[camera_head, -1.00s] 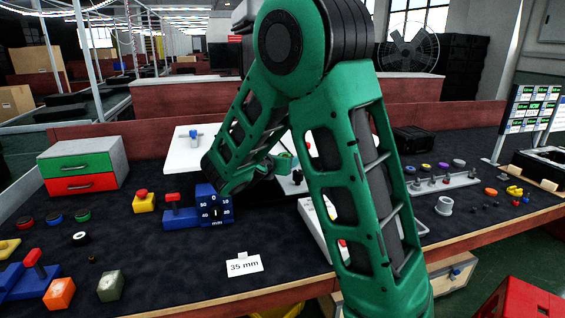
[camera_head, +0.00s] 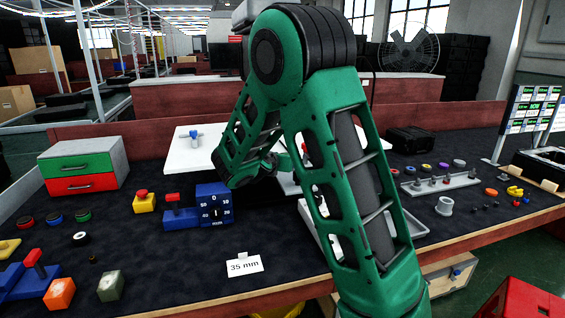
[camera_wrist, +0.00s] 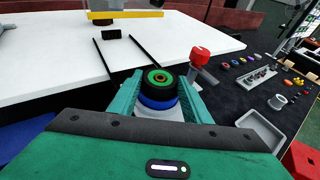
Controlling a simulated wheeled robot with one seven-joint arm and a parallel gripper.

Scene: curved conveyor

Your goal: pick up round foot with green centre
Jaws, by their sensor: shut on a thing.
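The round foot with green centre (camera_wrist: 160,76) is a black ring with a green band inside, seen in the wrist view between the fingers of my gripper (camera_wrist: 159,88). My gripper is shut on it. A blue round piece (camera_wrist: 157,102) shows directly below the foot, above a pale base; whether the two touch I cannot tell. In the head view my arm hides the gripper and the held foot. Dark discs with a red (camera_head: 25,222), a blue (camera_head: 54,217) and a green centre (camera_head: 83,215) lie at the left of the table.
A red-topped post (camera_wrist: 200,56) stands close to the right finger in the wrist view. A white board (camera_wrist: 60,60) lies ahead and left. A grey tray (camera_wrist: 262,130) is at the right. A blue dial block (camera_head: 213,205) stands left of my arm.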

